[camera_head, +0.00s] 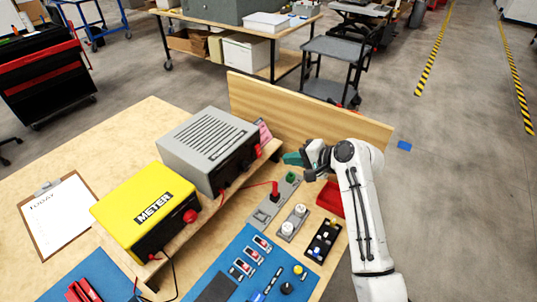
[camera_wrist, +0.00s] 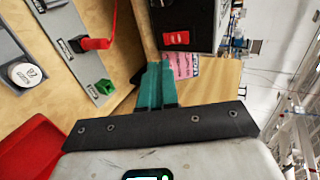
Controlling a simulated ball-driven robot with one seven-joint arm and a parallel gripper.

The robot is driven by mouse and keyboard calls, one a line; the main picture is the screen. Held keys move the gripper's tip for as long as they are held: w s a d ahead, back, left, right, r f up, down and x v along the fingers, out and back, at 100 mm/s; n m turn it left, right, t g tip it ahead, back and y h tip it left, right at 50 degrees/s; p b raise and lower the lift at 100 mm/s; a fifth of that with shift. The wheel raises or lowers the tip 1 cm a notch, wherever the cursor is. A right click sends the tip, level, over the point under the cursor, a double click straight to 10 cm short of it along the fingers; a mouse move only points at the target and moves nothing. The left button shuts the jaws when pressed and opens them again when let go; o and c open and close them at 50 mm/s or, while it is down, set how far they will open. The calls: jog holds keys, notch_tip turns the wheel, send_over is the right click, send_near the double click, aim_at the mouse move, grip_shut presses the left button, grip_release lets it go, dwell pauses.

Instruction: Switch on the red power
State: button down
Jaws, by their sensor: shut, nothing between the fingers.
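A red rocker switch (camera_wrist: 176,38) sits on the black front panel of the grey vented box (camera_head: 208,145). The panel (camera_wrist: 200,12) is at the top of the wrist view. My gripper (camera_head: 294,159) is shut and empty, with teal fingers just in front of the box's right end. In the wrist view the fingertips (camera_wrist: 158,66) are just below the switch and seem apart from it. I cannot tell whether the switch is on or off.
A wooden board (camera_head: 300,112) stands behind the box. A pink label (camera_wrist: 183,66) is beside the fingertips. A grey strip with a red plug (camera_wrist: 97,44) and a green connector (camera_wrist: 105,87) lies nearby. A yellow meter (camera_head: 145,208) and red bin (camera_head: 330,198) are also on the table.

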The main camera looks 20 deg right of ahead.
aim_at(260, 154)
jog(key=x, duration=0.5)
jog(key=r+x, duration=0.1)
jog(key=x, duration=0.2)
jog(key=shift+w+a+f+p, duration=0.15)
jog(key=shift+w+a+p, duration=0.2)
jog(key=shift+w, duration=0.15)
jog(key=shift+f+b, duration=0.15)
jog(key=shift+b, duration=0.15)
jog(key=shift+w+a+t+y+b, duration=0.15)
jog(key=shift+w+t+y+b, duration=0.25)
jog(key=shift+b, duration=0.55)
jog(key=shift+s, duration=0.15)
jog(key=shift+r+p, duration=0.75)
jog(key=shift+r, duration=0.15)
jog(key=shift+f, duration=0.1)
